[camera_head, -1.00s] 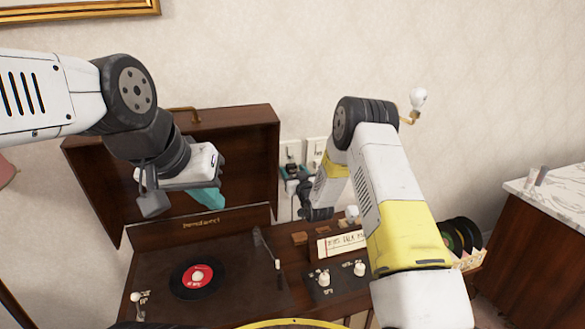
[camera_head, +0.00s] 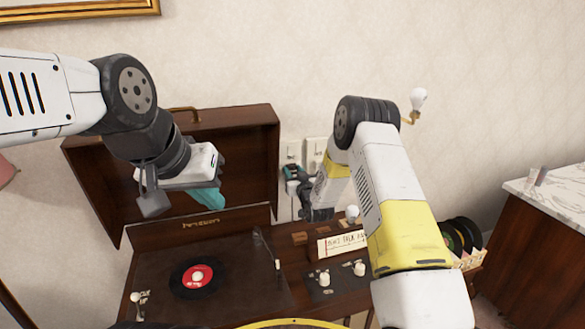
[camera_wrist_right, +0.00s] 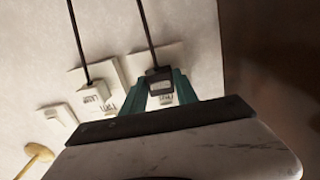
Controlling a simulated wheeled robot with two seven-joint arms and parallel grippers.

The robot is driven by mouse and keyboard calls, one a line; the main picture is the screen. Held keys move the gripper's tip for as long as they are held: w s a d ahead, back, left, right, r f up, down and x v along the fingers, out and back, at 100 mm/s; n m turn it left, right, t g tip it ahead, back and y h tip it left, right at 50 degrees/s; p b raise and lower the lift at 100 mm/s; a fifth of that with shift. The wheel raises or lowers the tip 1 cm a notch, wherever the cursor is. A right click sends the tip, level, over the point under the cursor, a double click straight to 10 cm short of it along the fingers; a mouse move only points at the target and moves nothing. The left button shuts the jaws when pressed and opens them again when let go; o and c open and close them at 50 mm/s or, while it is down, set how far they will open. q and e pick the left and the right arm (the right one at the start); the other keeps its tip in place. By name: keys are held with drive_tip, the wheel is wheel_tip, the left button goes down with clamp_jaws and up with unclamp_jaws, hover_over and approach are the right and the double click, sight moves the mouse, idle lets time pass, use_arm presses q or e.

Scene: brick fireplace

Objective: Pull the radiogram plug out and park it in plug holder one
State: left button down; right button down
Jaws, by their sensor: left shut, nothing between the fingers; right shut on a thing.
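My right gripper (camera_head: 291,172) is at the wall, just below a light socket plate (camera_head: 290,150). In the right wrist view its teal fingers (camera_wrist_right: 159,92) are shut on a dark plug (camera_wrist_right: 158,79) with a black cable. Whether the plug's pins are clear of the socket is hidden. Beside it a second, pale plug with a label (camera_wrist_right: 93,95) and its own cable is at a wall plate. My left gripper (camera_head: 208,195) is shut and empty in front of the lid. The radiogram (camera_head: 240,262) stands below. I cannot tell which fitting is plug holder one.
The open brown lid (camera_head: 250,145) rises left of the sockets. A record (camera_head: 183,283) lies on the turntable deck. A wall lamp (camera_head: 418,99) is at right, above my right arm. A marble-topped cabinet (camera_head: 555,195) stands far right, with free floor beside it.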

drive_tip(key=shift+v, duration=2.85)
